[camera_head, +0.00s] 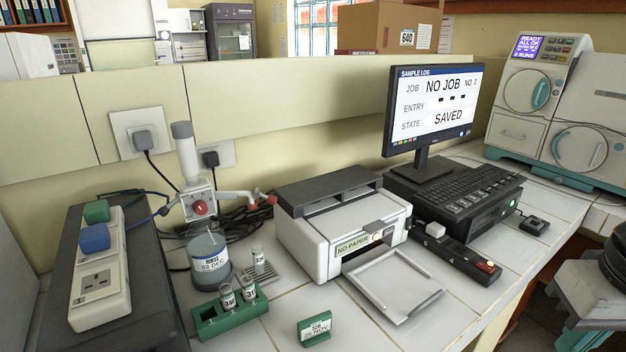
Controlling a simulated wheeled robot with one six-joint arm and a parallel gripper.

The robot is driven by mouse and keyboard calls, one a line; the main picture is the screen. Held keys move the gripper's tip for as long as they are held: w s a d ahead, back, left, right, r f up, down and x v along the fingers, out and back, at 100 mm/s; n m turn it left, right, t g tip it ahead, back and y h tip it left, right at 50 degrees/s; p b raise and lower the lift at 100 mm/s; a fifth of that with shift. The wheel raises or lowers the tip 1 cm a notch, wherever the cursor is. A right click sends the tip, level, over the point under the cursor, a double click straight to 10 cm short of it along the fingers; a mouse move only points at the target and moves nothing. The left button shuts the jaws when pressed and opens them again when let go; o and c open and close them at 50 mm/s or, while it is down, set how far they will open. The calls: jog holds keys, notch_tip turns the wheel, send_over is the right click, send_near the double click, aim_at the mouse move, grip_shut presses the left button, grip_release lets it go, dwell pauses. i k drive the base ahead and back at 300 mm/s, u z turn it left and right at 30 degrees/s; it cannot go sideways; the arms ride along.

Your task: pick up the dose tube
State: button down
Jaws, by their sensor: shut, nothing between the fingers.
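Three small labelled tubes stand near the front left of the bench. One tube (228,297) and a second tube (249,291) stand upright in a green rack (212,326). A third tube (259,261) stands just behind them, on a small slotted grate (262,277) beside the rinse bottle. The labels are small, and I cannot tell which one is the dose tube. My gripper's fingers do not show in this view.
The rinse bottle (208,262) with its dispenser stands close behind the rack. A power strip (101,270) lies left. A green date card (314,328) stands in front. The printer (343,222) and its tray (394,285) stand right. Bare tiles lie between.

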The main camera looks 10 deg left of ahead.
aim_at(257, 250)
jog(key=u, duration=0.55)
jog(key=k, duration=1.3)
jog(key=u, duration=1.1)
jog(key=i, duration=1.3)
jog(key=z, duration=0.75)
